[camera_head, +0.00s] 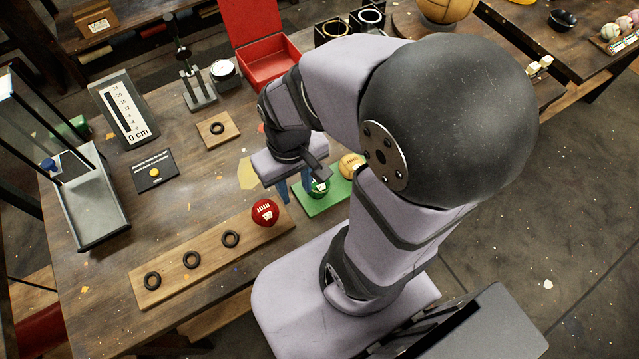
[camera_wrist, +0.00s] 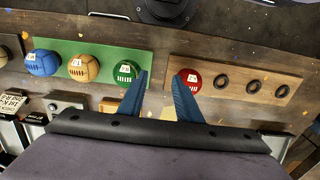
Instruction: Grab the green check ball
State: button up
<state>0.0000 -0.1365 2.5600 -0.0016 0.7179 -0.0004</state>
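The green ball (camera_head: 319,188) with white markings sits on a green board, partly hidden by my arm in the head view. In the wrist view the green ball (camera_wrist: 125,72) is at the right end of the board, just left of my left-hand finger. My gripper (camera_wrist: 161,76) is open, with two blue fingers apart and nothing visible between them. In the head view my gripper (camera_head: 296,190) is just left of the green ball. Whether a finger touches the ball is not clear.
A tan ball (camera_wrist: 84,67) and a blue ball (camera_wrist: 42,62) share the green board (camera_wrist: 105,54). A red ball (camera_head: 265,212) sits on a wooden board (camera_head: 170,284) with black rings, close to my other finger. A red open box (camera_head: 268,62) stands farther back.

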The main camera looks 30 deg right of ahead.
dwell(0.4)
jog(key=o, duration=1)
